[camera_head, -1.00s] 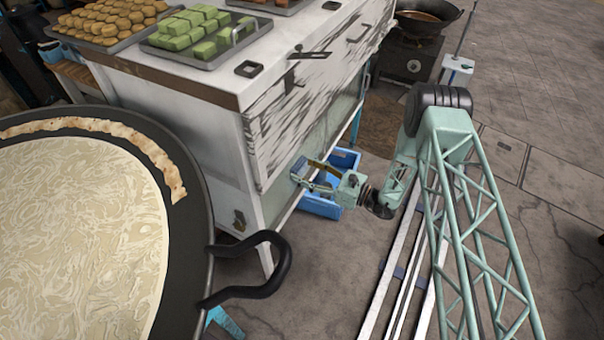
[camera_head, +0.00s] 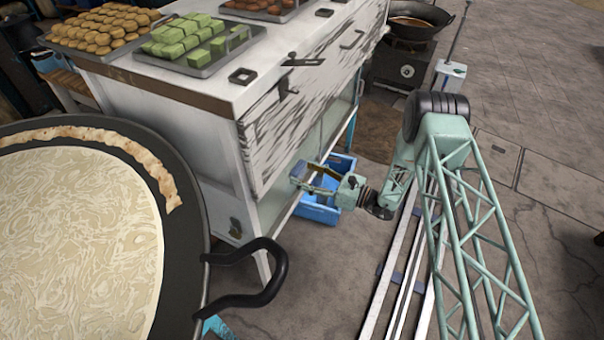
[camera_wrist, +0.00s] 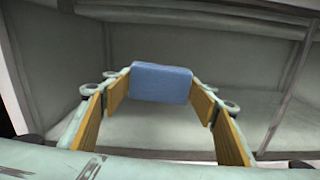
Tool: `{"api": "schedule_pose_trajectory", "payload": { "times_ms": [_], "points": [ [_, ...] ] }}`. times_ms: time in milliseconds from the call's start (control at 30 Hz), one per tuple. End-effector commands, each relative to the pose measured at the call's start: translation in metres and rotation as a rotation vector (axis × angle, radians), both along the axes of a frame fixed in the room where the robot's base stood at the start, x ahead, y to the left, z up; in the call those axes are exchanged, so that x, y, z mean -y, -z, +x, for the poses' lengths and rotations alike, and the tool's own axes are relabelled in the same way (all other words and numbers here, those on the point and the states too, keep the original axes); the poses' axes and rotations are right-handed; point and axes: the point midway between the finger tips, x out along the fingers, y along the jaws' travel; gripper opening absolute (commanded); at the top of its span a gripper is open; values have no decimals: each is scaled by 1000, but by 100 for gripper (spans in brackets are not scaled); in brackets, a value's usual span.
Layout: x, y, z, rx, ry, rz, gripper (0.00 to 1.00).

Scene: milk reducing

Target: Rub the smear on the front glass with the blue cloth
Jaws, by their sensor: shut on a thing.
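My gripper (camera_head: 306,178) is low beside the front of the white cabinet. In the wrist view the blue cloth (camera_wrist: 160,82) is a folded pad between the tips of my gripper (camera_wrist: 160,95), which is shut on it. The front glass (camera_head: 334,118) is the lower front panel of the cabinet; the wrist view looks through it at a shelf and frame posts. The cloth is at or close to the glass; I cannot tell whether it touches. I cannot make out the smear; the cloth may hide it.
A blue crate (camera_head: 318,208) stands on the floor beneath my gripper. A large black pan (camera_head: 190,250) with a looped handle fills the left foreground. Trays of sweets (camera_head: 198,60) stand on the cabinet top. A wok (camera_head: 425,18) sits on a stove behind.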

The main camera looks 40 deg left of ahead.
Motion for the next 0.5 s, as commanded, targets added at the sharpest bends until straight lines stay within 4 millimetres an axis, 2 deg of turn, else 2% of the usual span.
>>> {"api": "schedule_pose_trajectory", "payload": {
  "times_ms": [500],
  "points": [
    [30, 0, 5, 0, 1, 1, 45]
  ]
}}
